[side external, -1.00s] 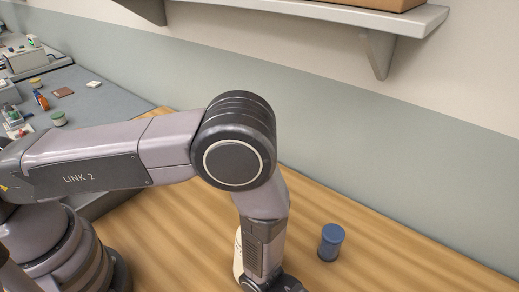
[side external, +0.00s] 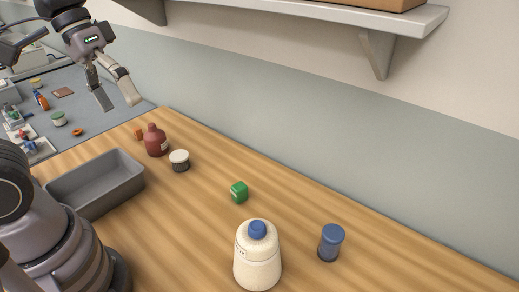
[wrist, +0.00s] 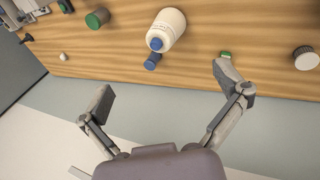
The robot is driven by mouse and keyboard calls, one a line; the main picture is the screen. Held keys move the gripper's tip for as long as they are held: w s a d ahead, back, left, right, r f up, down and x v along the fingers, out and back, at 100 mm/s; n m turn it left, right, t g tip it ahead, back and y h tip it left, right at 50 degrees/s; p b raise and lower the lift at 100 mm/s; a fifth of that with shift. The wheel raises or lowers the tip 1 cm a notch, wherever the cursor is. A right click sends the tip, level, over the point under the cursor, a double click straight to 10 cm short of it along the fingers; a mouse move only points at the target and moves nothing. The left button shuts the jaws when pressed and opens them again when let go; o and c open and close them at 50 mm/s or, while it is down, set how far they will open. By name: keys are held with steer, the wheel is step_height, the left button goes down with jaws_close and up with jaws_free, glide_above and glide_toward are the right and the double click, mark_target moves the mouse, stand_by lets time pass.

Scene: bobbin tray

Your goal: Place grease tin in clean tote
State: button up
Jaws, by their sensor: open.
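A grey tote (side external: 120,193) stands at the left of the wooden table in the side view, and it looks empty. A short dark jar with a pale lid (side external: 179,160) stands beyond it to the right. A blue cylinder (side external: 331,242) stands at the right. No label shows which is the grease tin. My gripper (side external: 118,97) is raised at the upper left, fingers apart and empty, clear of the tabletop objects. In the wrist view my gripper (wrist: 163,80) is also open, with nothing between its fingers.
A red-brown bottle (side external: 155,140), a green block (side external: 239,192) and a white bottle with a blue cap (side external: 257,262) stand on the wooden table (side external: 190,230). A wall shelf (side external: 340,12) overhangs the back. A grey bench with small items lies at far left.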

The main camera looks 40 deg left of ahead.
steer(key=shift+o, duration=0.3)
steer(key=s+a+r+t+y, duration=0.1)
steer(key=a+t+y, duration=0.3)
steer(key=a, duration=0.6)
steer(key=shift+s+r+m, duration=0.3)
steer(key=shift+s+r, duration=0.05)
steer(key=shift+s, duration=0.3)
steer(key=shift+d, duration=0.1)
